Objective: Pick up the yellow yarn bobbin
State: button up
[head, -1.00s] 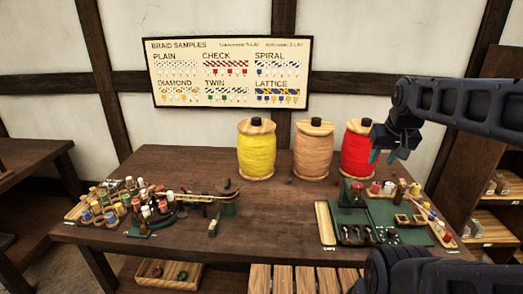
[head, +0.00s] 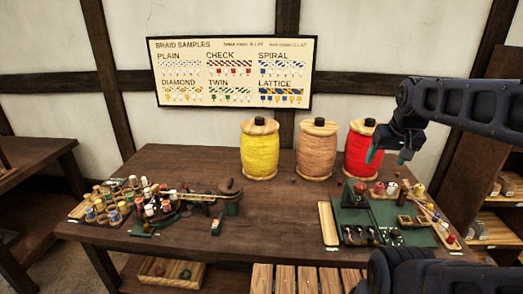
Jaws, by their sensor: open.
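The large yellow yarn bobbin (head: 260,151) stands upright near the back middle of the table (head: 180,165), with wooden end discs and a dark knob on top. Smaller bobbins, some of them yellow, stand in a wooden rack (head: 75,213) at the table's left. My gripper (head: 388,158) is open and empty at the right, pointing down, in front of or above the red bobbin (head: 352,150) in the picture. It is well to the right of the large yellow bobbin and apart from it.
A tan bobbin (head: 317,152) stands between the yellow and red ones. A braiding device (head: 165,205) lies at left centre. A green tray of tools (head: 360,222) fills the right. The table's front middle is clear. A slatted wooden seat (head: 300,280) stands in front.

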aim_at(263, 121)
jog(key=shift+w, duration=0.1)
jog(key=w+a+n+t+y, duration=0.1)
jog(key=w+a+n+t, duration=0.2)
jog(key=w, duration=1.2)
jog(key=w+a+n+t, duration=0.1)
jog(key=w+a+t, duration=0.3)
jog(key=w, duration=1.2)
jog(key=w+a+f+n+y, duration=0.1)
jog(key=w+a+f+y, duration=0.3)
jog(key=a, duration=0.5)
jog(key=w+a+f+n+y, duration=0.2)
jog(key=w+a+f+y, duration=0.2)
jog(key=w+a, duration=0.4)
jog(key=w+a+f+n+t+y, duration=0.1)
jog(key=w+a+f+n+y, duration=0.1)
jog(key=w+a, duration=0.4)
jog(key=shift+w+a+f+y, duration=0.1)
jog(key=shift+a+f+y, duration=0.25)
jog(key=shift+a, duration=0.4)
jog(key=shift+w+a+f+y, duration=0.15)
jog(key=shift+a+f+y, duration=0.15)
jog(key=shift+a, duration=0.5)
jog(key=shift+w+a+f+y, duration=0.1)
jog(key=shift+a+f+y, duration=0.2)
jog(key=shift+a, duration=0.45)
jog(key=shift+x, duration=2.8)
jog(key=shift+s+a, duration=0.15)
